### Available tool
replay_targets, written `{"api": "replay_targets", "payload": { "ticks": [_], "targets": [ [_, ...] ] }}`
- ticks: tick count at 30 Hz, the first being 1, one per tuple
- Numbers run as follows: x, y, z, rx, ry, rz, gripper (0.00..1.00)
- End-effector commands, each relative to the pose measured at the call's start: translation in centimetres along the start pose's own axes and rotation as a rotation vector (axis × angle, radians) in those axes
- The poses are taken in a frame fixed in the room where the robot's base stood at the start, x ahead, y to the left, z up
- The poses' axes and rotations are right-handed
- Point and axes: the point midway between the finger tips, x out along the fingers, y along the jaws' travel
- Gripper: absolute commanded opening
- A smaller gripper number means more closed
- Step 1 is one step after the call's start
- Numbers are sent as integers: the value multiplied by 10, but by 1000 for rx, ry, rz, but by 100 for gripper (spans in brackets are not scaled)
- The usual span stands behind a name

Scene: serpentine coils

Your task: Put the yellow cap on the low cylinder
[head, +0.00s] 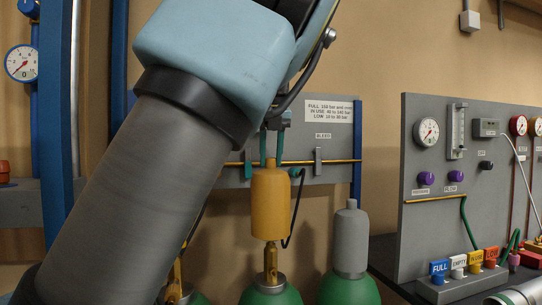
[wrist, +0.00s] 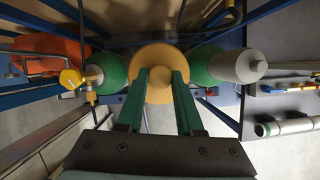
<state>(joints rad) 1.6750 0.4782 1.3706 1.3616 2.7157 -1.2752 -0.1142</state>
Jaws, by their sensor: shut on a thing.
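My gripper (head: 270,160) is shut on the top knob of the yellow cap (head: 270,205), which hangs upright. In the wrist view the cap (wrist: 152,58) shows from above between the green fingers (wrist: 160,88). In the head view the cap is over the brass valve (head: 271,262) of the middle green cylinder (head: 271,296). Most of that valve shows below the cap's rim; I cannot tell whether they touch. A left green cylinder (head: 198,298) has a bare brass valve (head: 176,285), partly behind my arm. A right green cylinder (head: 349,291) wears a grey cap (head: 350,240).
A sign (head: 330,111) lists FULL, IN USE and LOW pressures. A gauge (head: 22,63) is at far left. A grey panel (head: 460,180) with gauges stands right, above a block of coloured tags (head: 465,267). A black hose (head: 295,210) hangs close beside the cap.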

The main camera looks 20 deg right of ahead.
Motion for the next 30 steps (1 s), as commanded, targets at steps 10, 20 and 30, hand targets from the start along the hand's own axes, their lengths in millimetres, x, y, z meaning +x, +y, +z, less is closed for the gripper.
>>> {"api": "replay_targets", "payload": {
  "ticks": [10,20,30],
  "targets": [
    [11,0,-5,0,-1,0,0],
    [21,0,-9,0,-1,-1,0],
    [31,0,-13,0,-1,-1,0]
  ]
}}
